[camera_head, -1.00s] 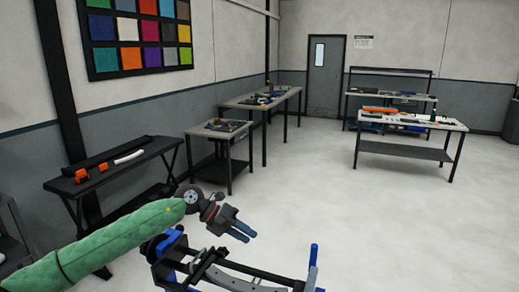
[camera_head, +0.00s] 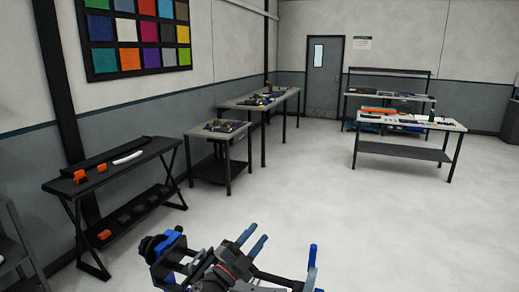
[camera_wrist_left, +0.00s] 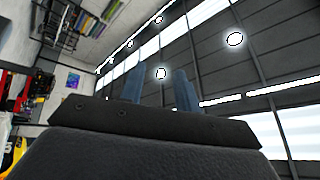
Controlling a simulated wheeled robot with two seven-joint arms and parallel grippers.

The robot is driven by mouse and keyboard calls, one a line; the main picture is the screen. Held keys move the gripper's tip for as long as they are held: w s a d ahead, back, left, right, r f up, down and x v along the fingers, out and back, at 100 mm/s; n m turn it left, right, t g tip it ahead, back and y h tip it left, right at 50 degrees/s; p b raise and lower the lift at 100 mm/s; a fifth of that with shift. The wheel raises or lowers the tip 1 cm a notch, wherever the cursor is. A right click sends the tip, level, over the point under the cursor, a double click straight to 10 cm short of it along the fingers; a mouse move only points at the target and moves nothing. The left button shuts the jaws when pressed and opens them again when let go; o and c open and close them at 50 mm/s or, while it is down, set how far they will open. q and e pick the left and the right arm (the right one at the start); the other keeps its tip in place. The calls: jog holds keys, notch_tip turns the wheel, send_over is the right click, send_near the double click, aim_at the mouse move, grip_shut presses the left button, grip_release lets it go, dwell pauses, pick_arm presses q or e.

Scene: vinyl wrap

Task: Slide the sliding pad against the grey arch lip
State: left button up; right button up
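In the left wrist view the fingers (camera_wrist_left: 160,90) also stand apart and empty, against the ceiling. A small part of a grey curved piece, perhaps the arch lip, shows at the bottom edge; my gripper and the frame edge hide most of it. I cannot tell which object is the sliding pad. My right gripper is not in view.
A black bench (camera_head: 110,172) at the left bears orange blocks (camera_head: 101,167) and a white curved piece (camera_head: 128,157). Tables with tools (camera_head: 217,126) stand along the left wall, and another table (camera_head: 410,122) at the back right. The middle floor is clear.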

pick_arm(q)
jog(key=s+a+f+n+g+y, duration=0.2)
jog(key=s+a+f+n+y, duration=0.3)
jog(key=a+f+n+y, duration=0.4)
jog(key=s+a+f+n+g+y, duration=0.1)
jog(key=s+a+f+n+y, duration=0.45)
jog(key=f, duration=0.45)
jog(key=s+a+f+n+g, duration=0.25)
jog(key=s+f+g, duration=0.3)
jog(key=s, duration=0.75)
jog(key=s+a+f+n+g, duration=0.1)
jog(key=s+a+f+g, duration=0.35)
jog(key=s, duration=0.75)
notch_tip(320, 180, down, 26)
jog(key=w+d+r+g, duration=0.1)
jog(key=w+d, duration=0.1)
jog(key=d, duration=0.1)
jog(key=s+f, duration=0.4)
jog(key=f, duration=0.9)
jog(key=s+f+g, duration=0.1)
jog(key=s+f, duration=0.3)
jog(key=f, duration=0.9)
jog(key=shift+s+f+b, duration=0.15)
jog(key=shift+f+b, duration=0.1)
jog(key=shift+b, duration=0.15)
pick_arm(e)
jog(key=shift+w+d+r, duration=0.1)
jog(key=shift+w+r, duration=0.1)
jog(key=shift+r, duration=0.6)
